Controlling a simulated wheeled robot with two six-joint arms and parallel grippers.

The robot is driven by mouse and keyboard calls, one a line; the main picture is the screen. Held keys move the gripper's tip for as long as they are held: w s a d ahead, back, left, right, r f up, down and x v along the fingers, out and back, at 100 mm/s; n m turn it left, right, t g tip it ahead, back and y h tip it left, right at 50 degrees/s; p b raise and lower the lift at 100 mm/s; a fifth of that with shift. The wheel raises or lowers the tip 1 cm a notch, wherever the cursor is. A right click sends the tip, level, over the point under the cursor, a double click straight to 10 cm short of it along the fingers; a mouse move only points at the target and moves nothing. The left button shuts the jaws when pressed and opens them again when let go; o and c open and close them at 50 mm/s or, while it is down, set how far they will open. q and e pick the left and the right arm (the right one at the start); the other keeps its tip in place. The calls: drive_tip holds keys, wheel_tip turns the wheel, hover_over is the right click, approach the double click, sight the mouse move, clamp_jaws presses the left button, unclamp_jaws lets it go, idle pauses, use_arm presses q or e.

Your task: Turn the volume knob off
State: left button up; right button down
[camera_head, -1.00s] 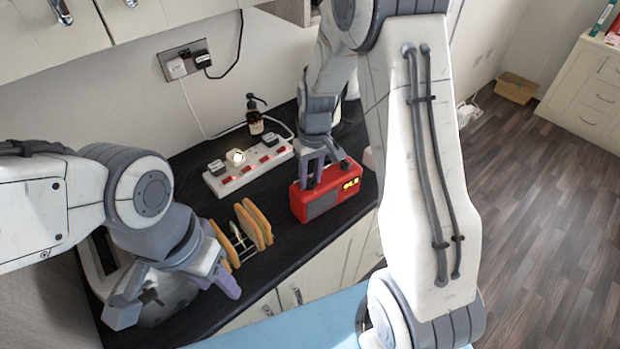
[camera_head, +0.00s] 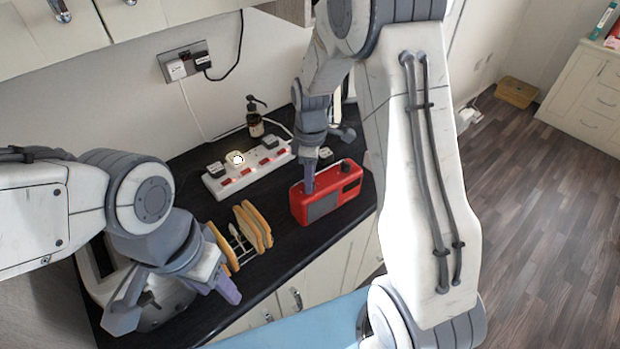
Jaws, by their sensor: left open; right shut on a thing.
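A red radio (camera_head: 348,193) with a grey speaker grille stands on the black counter. Its display at the right of the front is dark. A black knob (camera_head: 346,166) shows on top at the right. My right gripper (camera_head: 309,184) points down onto the left part of the radio's top, shut on what seems to be the volume knob, which its fingers hide. My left gripper (camera_head: 174,301) is open and empty at the lower left, over the toaster, away from the radio.
A white power strip (camera_head: 232,184) with plugs lies behind the radio. A rack with toast slices (camera_head: 252,228) stands to its left. A dark soap bottle (camera_head: 254,122) stands at the back. The counter's front edge (camera_head: 282,277) runs close before the radio.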

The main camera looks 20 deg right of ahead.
drive_tip(key=shift+n, duration=0.9)
drive_tip(key=c, duration=0.6)
unclamp_jaws()
drive_tip(key=shift+o, duration=0.2)
drive_tip(key=r, duration=0.3)
drive_tip(key=r+b, duration=0.1)
drive_tip(key=r, duration=0.2)
drive_tip(key=r+b, duration=0.1)
drive_tip(key=r, duration=0.2)
drive_tip(key=shift+w+r, duration=0.1)
drive_tip(key=shift+w, duration=0.25)
drive_tip(key=shift+r, duration=0.65)
